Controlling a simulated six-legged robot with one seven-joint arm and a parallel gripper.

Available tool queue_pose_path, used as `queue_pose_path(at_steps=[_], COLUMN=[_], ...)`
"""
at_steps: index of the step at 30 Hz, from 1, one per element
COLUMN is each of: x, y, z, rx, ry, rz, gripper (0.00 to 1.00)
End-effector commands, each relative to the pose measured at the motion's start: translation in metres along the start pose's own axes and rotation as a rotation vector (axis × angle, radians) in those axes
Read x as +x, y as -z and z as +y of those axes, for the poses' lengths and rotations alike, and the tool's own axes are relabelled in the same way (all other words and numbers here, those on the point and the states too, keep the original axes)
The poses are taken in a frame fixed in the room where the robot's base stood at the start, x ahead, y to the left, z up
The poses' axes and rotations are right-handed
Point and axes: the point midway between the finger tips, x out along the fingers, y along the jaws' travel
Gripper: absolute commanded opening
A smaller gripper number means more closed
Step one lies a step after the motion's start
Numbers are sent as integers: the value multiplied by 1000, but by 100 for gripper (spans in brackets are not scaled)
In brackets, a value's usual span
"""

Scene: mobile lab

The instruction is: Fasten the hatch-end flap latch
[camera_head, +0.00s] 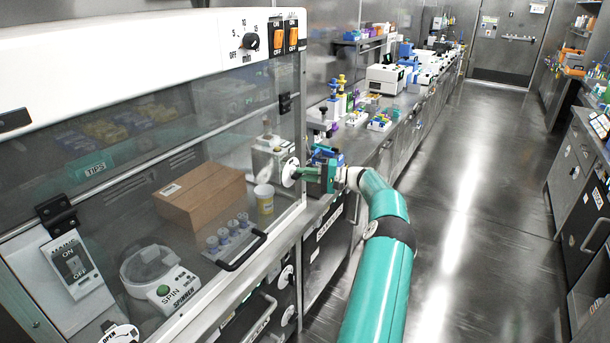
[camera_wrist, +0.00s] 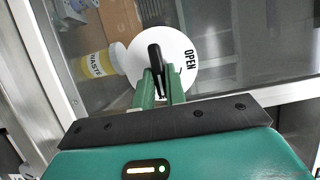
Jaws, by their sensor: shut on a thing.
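The flap latch is a round white disc (camera_wrist: 178,40) marked OPEN, with a black handle (camera_wrist: 154,57) across it. In the wrist view the handle points nearly straight up, and the word OPEN sits on the disc's right side, turned sideways. The disc (camera_head: 290,172) also shows in the head view, at the right end of the clear hatch (camera_head: 215,130). My gripper (camera_wrist: 159,76) is shut on the black handle, with its green fingers on either side. In the head view my gripper (camera_head: 303,174) reaches the disc from the right; its fingers partly hide the handle.
Behind the hatch are a cardboard box (camera_head: 200,197), a yellow-labelled waste jar (camera_head: 264,198) and a spinner (camera_head: 150,268). Another OPEN disc (camera_head: 121,334) is at the lower left. A crowded bench (camera_head: 366,142) runs back on the right. The aisle floor (camera_head: 460,200) is clear.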

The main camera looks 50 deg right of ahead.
Motion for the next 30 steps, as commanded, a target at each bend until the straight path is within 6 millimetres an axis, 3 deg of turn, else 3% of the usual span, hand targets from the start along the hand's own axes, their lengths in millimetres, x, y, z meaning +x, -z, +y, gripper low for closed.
queue_pose_path(at_steps=[9,10,13,23,30], x=[0,0,0,-2,-34], y=[0,0,0,0,1], z=[0,0,0,0,0], rx=[3,3,3,2,2], ry=[2,2,2,1,0], rz=[1,1,1,1,4], gripper=[0,15,34,35,35])
